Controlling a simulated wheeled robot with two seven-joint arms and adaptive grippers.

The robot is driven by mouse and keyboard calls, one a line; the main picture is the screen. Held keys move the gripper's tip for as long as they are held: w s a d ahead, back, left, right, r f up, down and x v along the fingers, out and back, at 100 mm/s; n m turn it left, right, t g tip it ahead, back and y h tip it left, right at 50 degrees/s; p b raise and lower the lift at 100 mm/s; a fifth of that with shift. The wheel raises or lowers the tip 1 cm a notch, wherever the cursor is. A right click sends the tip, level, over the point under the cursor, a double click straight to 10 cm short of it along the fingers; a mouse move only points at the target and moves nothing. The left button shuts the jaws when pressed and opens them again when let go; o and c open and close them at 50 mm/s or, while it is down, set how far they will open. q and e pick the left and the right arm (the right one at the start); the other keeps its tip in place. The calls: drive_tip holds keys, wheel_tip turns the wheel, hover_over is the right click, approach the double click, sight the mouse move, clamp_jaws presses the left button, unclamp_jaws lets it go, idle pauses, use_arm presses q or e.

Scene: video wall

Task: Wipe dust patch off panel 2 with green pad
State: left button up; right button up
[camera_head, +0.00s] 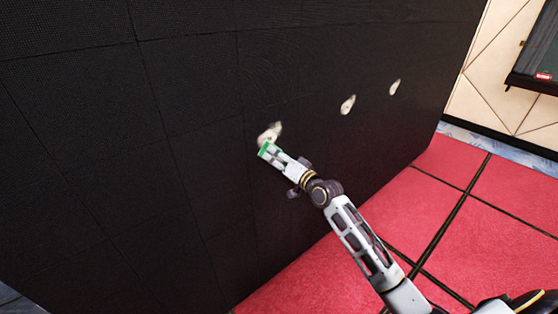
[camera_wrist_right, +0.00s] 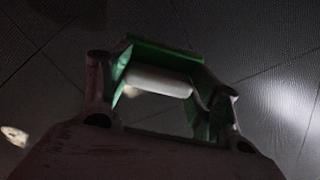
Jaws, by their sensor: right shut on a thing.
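The green pad (camera_head: 264,149) is in my right gripper (camera_head: 273,153), which is shut on it at the dark wall. In the right wrist view the pad (camera_wrist_right: 165,50) shows as a green piece between the fingers, with a pale bar below it. A pale dust patch (camera_head: 270,132) on the wall lies right by the pad, its lower edge partly hidden by pad and gripper. I cannot tell whether the pad touches the wall. Two more pale patches sit to the right, a middle one (camera_head: 347,104) and a far one (camera_head: 394,87). No panel number is readable. My left gripper is not in view.
The black video wall (camera_head: 90,120) is divided by thin seams and fills the left and middle. Red floor tiles (camera_head: 485,240) lie open at the right. A beige wall (camera_head: 500,60) with a dark framed board (camera_head: 540,55) stands beyond.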

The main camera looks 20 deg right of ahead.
drive_tip(key=b+x, duration=0.1)
drive_tip(key=x, duration=0.4)
idle(0.4)
drive_tip(key=shift+b+x, duration=0.3)
drive_tip(key=shift+x, duration=0.8)
idle(1.3)
drive_tip(key=shift+d, duration=0.1)
drive_tip(key=shift+w+d+b, duration=0.3)
drive_tip(key=shift+d+b, duration=0.35)
drive_tip(key=shift+d, duration=0.25)
drive_tip(key=shift+w+d+b, duration=0.3)
drive_tip(key=shift+d+b, duration=0.3)
drive_tip(key=shift+d, duration=0.35)
drive_tip(key=shift+w+d+f+b, duration=0.1)
drive_tip(key=shift+w+d+b, duration=0.25)
drive_tip(key=shift+d+b, duration=0.45)
drive_tip(key=shift+w+d+b, duration=0.35)
drive_tip(key=shift+d+b, duration=0.35)
drive_tip(key=shift+d, duration=0.3)
